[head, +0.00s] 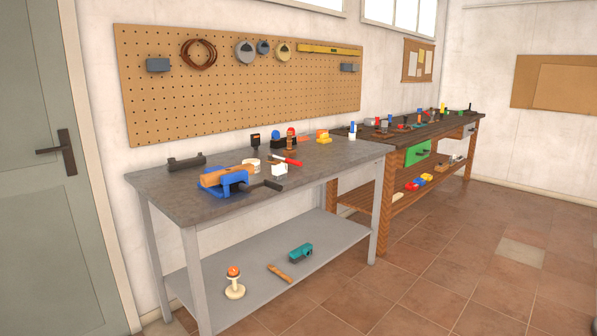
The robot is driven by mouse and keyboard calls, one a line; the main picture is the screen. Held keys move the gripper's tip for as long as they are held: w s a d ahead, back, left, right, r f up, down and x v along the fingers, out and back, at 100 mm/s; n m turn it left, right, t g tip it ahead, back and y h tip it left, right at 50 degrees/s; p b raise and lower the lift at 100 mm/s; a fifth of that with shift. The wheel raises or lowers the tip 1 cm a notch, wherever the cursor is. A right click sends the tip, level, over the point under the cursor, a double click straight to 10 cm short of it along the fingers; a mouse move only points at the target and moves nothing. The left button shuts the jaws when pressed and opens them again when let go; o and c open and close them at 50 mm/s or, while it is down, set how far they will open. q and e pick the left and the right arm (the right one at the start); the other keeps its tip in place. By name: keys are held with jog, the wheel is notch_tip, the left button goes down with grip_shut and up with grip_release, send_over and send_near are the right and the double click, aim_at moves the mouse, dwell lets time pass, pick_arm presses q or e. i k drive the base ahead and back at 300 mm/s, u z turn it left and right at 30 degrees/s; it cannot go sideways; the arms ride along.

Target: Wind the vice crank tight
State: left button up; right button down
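A blue vice (227,186) sits on the near left part of the grey metal workbench (185,204), close to its front edge. An orange-brown cylindrical piece (224,175) lies along the vice's top; I cannot tell whether the jaws touch it. A dark crank (269,185) sticks out at the vice's right side, over the bench's front edge. Neither of my grippers is in view.
A white tub (252,166), a red-handled tool (287,161) and a dark cylinder (186,162) stand near the vice. A wooden workbench (391,158) adjoins on the right. Tiled floor (440,270) in front is clear.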

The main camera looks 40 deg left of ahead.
aim_at(248, 188)
jog(key=u, duration=0.75)
jog(key=i, duration=1.15)
jog(key=u, duration=0.95)
jog(key=i, duration=0.15)
jog(key=u, duration=0.4)
